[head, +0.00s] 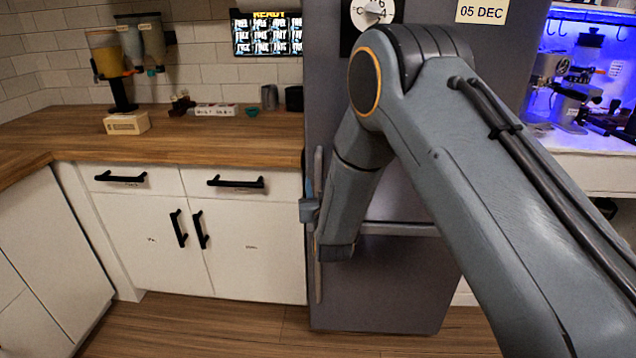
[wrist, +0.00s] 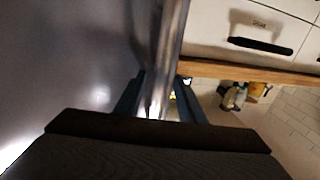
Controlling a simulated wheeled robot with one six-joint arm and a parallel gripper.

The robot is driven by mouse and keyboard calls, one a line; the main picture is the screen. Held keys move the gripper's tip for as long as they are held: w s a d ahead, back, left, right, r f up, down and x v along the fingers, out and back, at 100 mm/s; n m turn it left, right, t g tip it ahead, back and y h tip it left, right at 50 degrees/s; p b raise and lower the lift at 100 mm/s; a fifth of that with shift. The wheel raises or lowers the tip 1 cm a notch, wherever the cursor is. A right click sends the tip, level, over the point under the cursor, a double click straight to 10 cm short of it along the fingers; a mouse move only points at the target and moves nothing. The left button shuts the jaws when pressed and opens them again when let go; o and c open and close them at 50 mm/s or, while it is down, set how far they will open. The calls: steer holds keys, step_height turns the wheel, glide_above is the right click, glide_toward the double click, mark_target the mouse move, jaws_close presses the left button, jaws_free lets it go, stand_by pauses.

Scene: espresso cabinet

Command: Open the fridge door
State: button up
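The grey fridge (head: 420,265) stands in the middle of the head view, partly hidden behind my arm. Its door looks shut, though my arm covers much of the front. A vertical metal handle (head: 318,270) runs along its left edge. My gripper (head: 309,210) is at this handle, around its middle. In the wrist view the shiny handle bar (wrist: 168,45) runs between the two fingers of my gripper (wrist: 160,88), with one finger close on each side. The fingers look shut on the bar; the exact contact is dark.
White drawers and cupboards (head: 240,245) with black handles stand left of the fridge under a wooden counter (head: 220,140). Dispensers (head: 107,55) and small items stand on the counter. A lit coffee counter (head: 590,150) is at the right. Wooden floor (head: 200,325) is clear in front.

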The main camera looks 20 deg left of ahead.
steer(key=shift+w+a, duration=0.2)
steer(key=shift+w, duration=0.3)
jaws_close()
